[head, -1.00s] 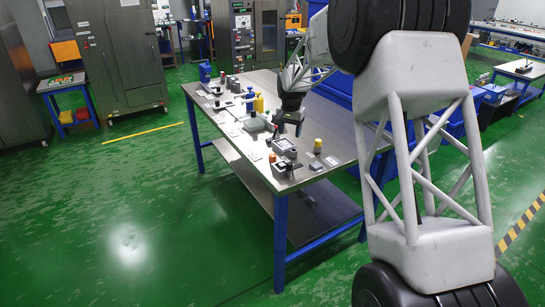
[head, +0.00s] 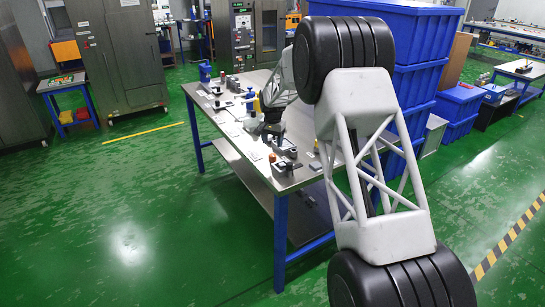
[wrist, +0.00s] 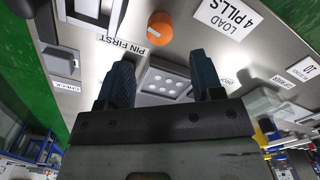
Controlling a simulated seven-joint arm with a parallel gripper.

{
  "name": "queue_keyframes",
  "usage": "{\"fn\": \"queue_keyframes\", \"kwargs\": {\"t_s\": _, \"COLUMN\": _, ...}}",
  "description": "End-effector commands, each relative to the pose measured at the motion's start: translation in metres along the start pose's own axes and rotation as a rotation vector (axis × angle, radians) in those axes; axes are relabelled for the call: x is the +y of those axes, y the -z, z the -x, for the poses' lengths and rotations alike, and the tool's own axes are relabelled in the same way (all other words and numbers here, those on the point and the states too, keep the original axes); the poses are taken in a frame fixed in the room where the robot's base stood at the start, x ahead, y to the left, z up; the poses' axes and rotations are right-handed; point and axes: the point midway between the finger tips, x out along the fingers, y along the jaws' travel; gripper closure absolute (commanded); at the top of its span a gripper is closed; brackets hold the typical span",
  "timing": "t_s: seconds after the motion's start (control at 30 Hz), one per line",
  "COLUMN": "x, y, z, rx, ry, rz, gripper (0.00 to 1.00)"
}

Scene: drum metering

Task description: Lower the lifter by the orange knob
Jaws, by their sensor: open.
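The orange knob (wrist: 160,28) is a round cap near the top middle of the wrist view, beyond my fingertips and apart from them. In the head view a small orange-topped post (head: 272,157) at the table's near end appears to be the same knob. My gripper (wrist: 162,75) is open, with its two dark fingers apart and nothing seen between their tips. A grey block with several round pits (wrist: 170,84) shows between and beyond the fingers. In the head view my gripper (head: 277,138) hangs over the table, close to the post. I cannot tell which part is the lifter.
A "PIN FIRST" label (wrist: 122,43) and a "LOAD 4 PILLS" label (wrist: 228,19) lie by the knob. A grey fixture (wrist: 61,61) stands at left. The table (head: 236,146) holds several small fixtures and bottles. Blue crates (head: 415,90) are stacked behind it.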

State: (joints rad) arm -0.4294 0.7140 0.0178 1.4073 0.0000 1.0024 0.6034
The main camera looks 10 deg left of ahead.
Motion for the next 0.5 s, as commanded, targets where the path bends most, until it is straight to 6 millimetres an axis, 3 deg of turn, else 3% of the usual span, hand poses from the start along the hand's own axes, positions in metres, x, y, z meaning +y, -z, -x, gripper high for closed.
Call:
{"fn": "queue_keyframes", "kwargs": {"t_s": 0.27, "x": 0.000, "y": 0.000, "z": -0.013, "rx": -0.001, "ry": -0.001, "rz": 0.000, "gripper": 0.40}}
{"fn": "queue_keyframes", "kwargs": {"t_s": 0.5, "x": 0.000, "y": 0.000, "z": -0.039, "rx": -0.002, "ry": -0.001, "rz": 0.000, "gripper": 0.40}}
